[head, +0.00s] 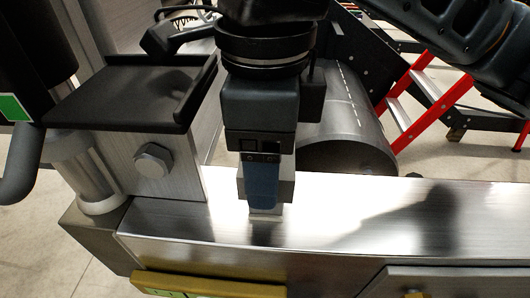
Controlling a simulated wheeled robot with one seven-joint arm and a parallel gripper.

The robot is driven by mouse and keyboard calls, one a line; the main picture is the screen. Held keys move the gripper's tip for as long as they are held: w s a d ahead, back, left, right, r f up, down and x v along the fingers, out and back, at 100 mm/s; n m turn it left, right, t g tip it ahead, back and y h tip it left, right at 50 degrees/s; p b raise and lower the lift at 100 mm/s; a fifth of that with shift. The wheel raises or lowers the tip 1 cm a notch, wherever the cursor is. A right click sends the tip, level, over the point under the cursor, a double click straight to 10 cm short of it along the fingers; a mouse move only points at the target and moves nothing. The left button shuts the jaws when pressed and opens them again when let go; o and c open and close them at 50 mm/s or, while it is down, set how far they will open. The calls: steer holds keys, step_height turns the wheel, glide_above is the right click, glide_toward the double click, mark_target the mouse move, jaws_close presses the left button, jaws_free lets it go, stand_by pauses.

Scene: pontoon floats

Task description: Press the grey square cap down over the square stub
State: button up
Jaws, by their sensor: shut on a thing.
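My gripper (262,198) points down over the bright metal bench top, with one blue finger facing the camera. It is shut on the grey square cap (287,186), whose sides show to the left and right of the finger. A small pale edge (265,213) shows right below the finger and cap, at the bench surface; it may be the square stub or its base. The finger covers most of the cap, and I cannot tell how far the cap is over the stub.
A black tray (125,95) on a metal block with a large bolt (153,160) stands close on the left. A dark pipe (345,130) lies behind, with a red stepladder (425,95) beyond. The metal bench top (400,220) is clear to the right.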

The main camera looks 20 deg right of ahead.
steer(key=shift+f, duration=0.15)
steer(key=o, duration=1.1)
step_height(320, 180, up, 8)
